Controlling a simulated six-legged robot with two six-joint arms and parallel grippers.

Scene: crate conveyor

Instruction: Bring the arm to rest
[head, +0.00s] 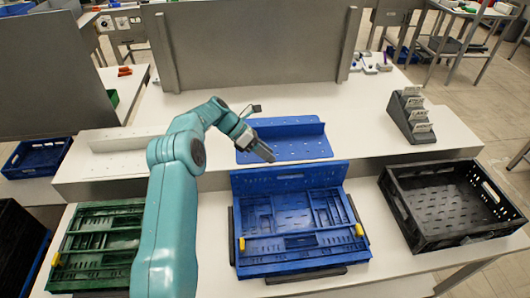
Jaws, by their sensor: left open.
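My left arm comes in from the bottom left in the head view, bends at its elbow and reaches to the middle. My left gripper (262,150) is open and empty, above the far edge of a blue folding crate (290,179). I cannot tell how high above the crate it is. The blue crate lies partly folded, its far wall up and its other panels flat, with yellow latches at left and right. My right gripper is not in view.
A green folded crate (98,238) lies left, partly behind my arm. An open black crate (403,215) stands right. A blue perforated panel (300,147) lies on the raised white shelf (365,143). A grey card holder (398,122) stands at its right. A grey screen (255,45) rises behind.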

